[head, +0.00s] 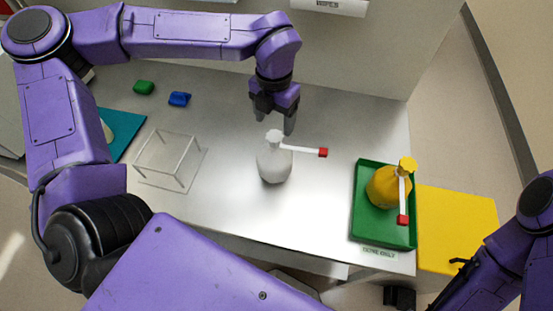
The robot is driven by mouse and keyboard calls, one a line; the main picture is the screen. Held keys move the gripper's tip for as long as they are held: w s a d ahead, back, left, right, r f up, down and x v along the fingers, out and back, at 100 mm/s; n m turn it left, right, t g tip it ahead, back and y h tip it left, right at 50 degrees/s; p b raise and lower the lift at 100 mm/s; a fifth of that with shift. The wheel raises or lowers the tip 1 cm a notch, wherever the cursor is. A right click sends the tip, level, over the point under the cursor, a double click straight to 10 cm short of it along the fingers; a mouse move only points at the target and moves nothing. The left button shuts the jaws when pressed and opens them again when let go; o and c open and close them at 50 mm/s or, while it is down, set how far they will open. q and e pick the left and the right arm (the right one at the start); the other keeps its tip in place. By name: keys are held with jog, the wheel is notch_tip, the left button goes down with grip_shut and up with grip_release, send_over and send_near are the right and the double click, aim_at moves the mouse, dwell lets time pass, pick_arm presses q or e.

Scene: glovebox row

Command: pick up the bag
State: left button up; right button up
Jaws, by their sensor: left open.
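A white, round-bottomed bag (274,166) stands upright near the middle of the pale bench, with a gathered neck and a white tag strip ending in a red tip. A yellow bag (383,188) with a similar red-tipped strip sits in a green tray (357,215) at the right. My left gripper (276,124) points down just behind the white bag's neck. It is open, with nothing seen between its fingers; whether it touches the bag is unclear.
A clear open-frame box (168,158) stands left of the white bag. Green (144,87) and blue (180,99) small items lie behind it. A teal mat (128,130) is at far left, a yellow panel (460,225) right of the tray. A wall stands behind the bench.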

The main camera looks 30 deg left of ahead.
aim_at(274, 136)
pick_arm(q)
jog(key=f, duration=0.2)
jog(key=f+p, duration=0.1)
jog(key=f, duration=0.2)
jog(key=f+p, duration=0.1)
jog(key=f, duration=0.1)
jog(key=shift+s+d+f, duration=0.1)
jog(key=shift+s+f, duration=0.15)
jog(key=shift+f, duration=0.5)
jog(key=shift+r, duration=0.1)
grip_shut()
